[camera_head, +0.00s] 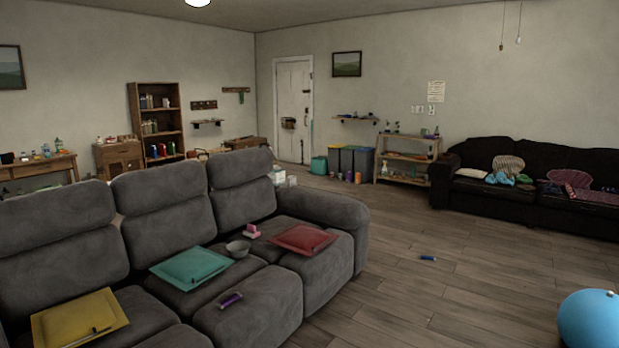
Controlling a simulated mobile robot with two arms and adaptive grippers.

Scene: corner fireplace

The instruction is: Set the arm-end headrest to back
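A grey sofa (340,212) stands in the left foreground with its seats facing right and towards me. Its back carries three padded headrests in a row. The arm-end headrest (240,167) is beside the armrest at the sofa's far end and looks about upright; its exact tilt is hard to tell. The middle headrest (158,185) and the near headrest (55,215) also stand up above their back cushions. Neither of my grippers is in view, and nothing touches the headrests.
A blue ball (590,318) and a small blue object (428,258) are on the otherwise clear floor at right.

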